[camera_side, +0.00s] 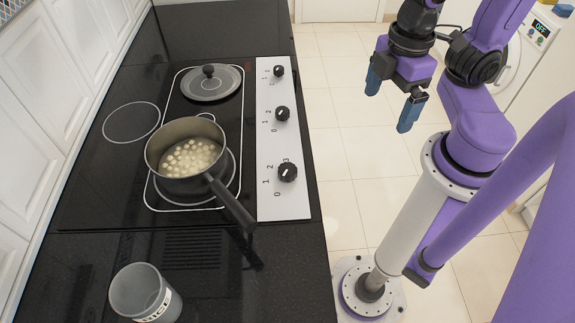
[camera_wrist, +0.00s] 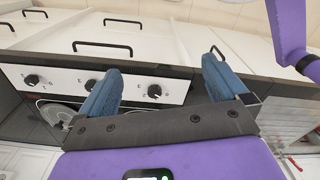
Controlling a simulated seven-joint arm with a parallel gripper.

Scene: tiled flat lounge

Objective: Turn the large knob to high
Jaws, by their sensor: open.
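The large knob (camera_side: 287,172) is black and round, the nearest of three on a white control panel (camera_side: 285,208) beside the stove. Marks 0, 1, 2 and 3 surround it; I cannot tell clearly where its pointer stands. My gripper (camera_side: 389,108) hangs over the floor to the right of the panel, open and empty, apart from all knobs. In the wrist view, my blue fingers (camera_wrist: 161,66) are spread wide, and a knob that seems to be the large one (camera_wrist: 154,91) shows between them.
A middle knob (camera_side: 282,114) and a far knob (camera_side: 278,71) share the panel. A pot (camera_side: 165,140) with pale round pieces stands on the stove, its handle reaching toward the panel's near end. A lid (camera_side: 210,82) lies behind it. A grey cup (camera_side: 140,292) stands in front.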

